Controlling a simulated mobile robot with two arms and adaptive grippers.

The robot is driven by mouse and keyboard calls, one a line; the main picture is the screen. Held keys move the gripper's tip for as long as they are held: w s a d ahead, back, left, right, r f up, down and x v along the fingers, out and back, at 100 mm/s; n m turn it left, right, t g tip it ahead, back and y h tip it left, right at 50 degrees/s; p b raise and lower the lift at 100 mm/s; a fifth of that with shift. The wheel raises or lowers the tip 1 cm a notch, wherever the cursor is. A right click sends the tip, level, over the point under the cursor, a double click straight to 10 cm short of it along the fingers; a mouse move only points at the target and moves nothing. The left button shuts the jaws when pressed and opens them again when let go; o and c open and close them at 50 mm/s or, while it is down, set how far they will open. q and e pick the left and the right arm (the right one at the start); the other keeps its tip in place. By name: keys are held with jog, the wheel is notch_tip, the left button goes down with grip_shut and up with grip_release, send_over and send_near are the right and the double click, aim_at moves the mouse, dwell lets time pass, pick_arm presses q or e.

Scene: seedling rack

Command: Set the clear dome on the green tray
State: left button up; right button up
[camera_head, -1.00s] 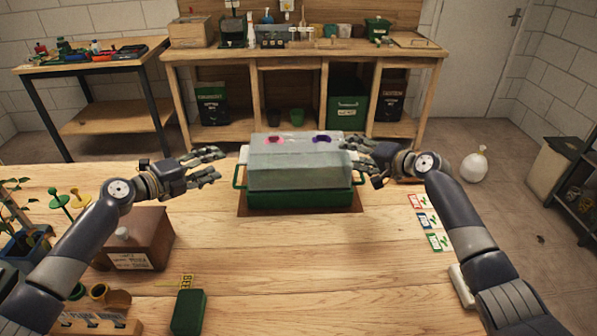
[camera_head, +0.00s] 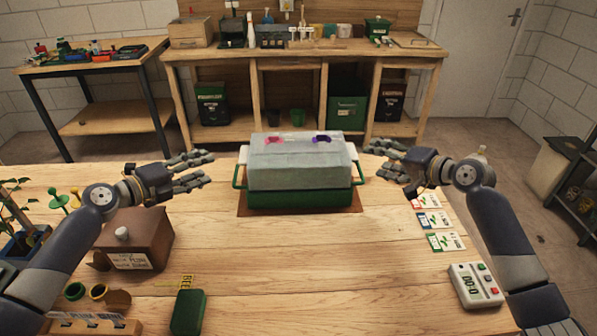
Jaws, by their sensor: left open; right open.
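The clear dome (camera_head: 300,165) sits on the green tray (camera_head: 300,199) near the far edge of the wooden table. It looks level from here, and the tray's side handles show on both sides. Pink and purple spots show on the dome's top. My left gripper (camera_head: 213,170) is open and empty to the left of the dome, apart from it. My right gripper (camera_head: 380,162) is open and empty to the right of the dome, also apart from it. The inside of the tray is hidden.
A brown box (camera_head: 135,238) and a potted plant (camera_head: 22,235) stand at the left. A green box (camera_head: 188,311) lies in front. Seed cards (camera_head: 438,230) and a white timer (camera_head: 475,285) lie at the right. The table's middle is clear.

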jog(key=shift+v, duration=1.35)
jog(key=shift+r, duration=0.1)
